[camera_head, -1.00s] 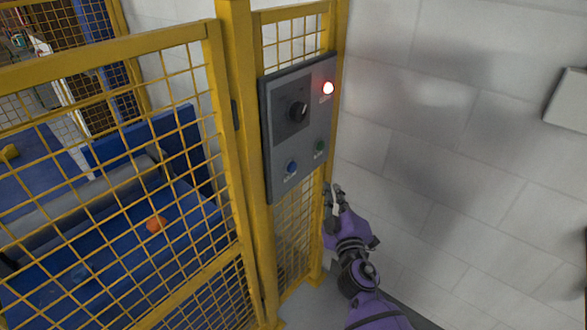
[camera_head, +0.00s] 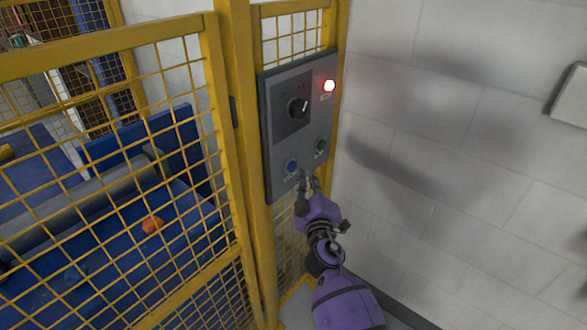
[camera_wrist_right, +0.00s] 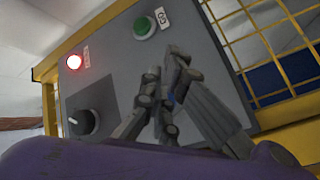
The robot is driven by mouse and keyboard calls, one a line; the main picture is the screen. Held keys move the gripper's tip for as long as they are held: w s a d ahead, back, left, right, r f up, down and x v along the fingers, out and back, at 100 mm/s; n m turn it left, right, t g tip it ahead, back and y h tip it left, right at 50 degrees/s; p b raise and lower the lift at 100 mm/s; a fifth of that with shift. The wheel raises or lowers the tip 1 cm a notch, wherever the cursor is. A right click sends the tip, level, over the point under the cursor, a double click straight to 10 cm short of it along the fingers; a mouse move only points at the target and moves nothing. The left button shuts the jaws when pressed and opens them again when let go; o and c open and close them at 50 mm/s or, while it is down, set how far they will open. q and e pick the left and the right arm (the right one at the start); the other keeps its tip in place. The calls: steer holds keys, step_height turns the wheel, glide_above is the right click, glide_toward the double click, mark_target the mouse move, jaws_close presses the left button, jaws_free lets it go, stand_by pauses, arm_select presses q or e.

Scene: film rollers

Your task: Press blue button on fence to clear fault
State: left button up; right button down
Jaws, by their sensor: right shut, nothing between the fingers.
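The grey control panel (camera_head: 282,125) is mounted on the yellow fence. Its blue button (camera_head: 291,166) is at the lower left and its green button (camera_head: 320,146) at the lower right. A red light (camera_head: 329,86) glows at the upper right, and a black rotary knob (camera_head: 298,107) sits left of centre. My right gripper (camera_head: 306,181) is shut and empty, just below and right of the blue button. In the right wrist view the fingers (camera_wrist_right: 171,65) lie in front of the panel and mostly hide the blue button (camera_wrist_right: 171,100). Whether they touch it I cannot tell. My left gripper is not in view.
Yellow mesh fence (camera_head: 120,170) fills the left, with a blue machine and grey rollers (camera_head: 90,208) behind it and an orange object (camera_head: 152,225) on the blue surface. A pale block wall (camera_head: 460,150) stands at the right.

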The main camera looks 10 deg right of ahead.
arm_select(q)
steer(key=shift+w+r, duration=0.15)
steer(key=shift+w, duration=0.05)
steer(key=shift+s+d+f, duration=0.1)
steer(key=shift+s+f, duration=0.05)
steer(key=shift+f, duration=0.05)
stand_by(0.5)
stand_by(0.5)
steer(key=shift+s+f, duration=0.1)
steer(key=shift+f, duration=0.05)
arm_select(e)
steer(key=shift+w+a, duration=0.25)
steer(key=shift+w, duration=0.1)
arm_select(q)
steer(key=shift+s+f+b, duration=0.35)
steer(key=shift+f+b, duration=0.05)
arm_select(e)
steer(key=shift+w+a, duration=0.3)
steer(key=shift+w, duration=0.05)
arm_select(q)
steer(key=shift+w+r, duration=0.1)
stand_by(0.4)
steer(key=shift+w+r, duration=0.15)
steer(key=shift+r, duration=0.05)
arm_select(e)
steer(key=shift+s+d, duration=0.55)
steer(key=shift+s, duration=0.15)
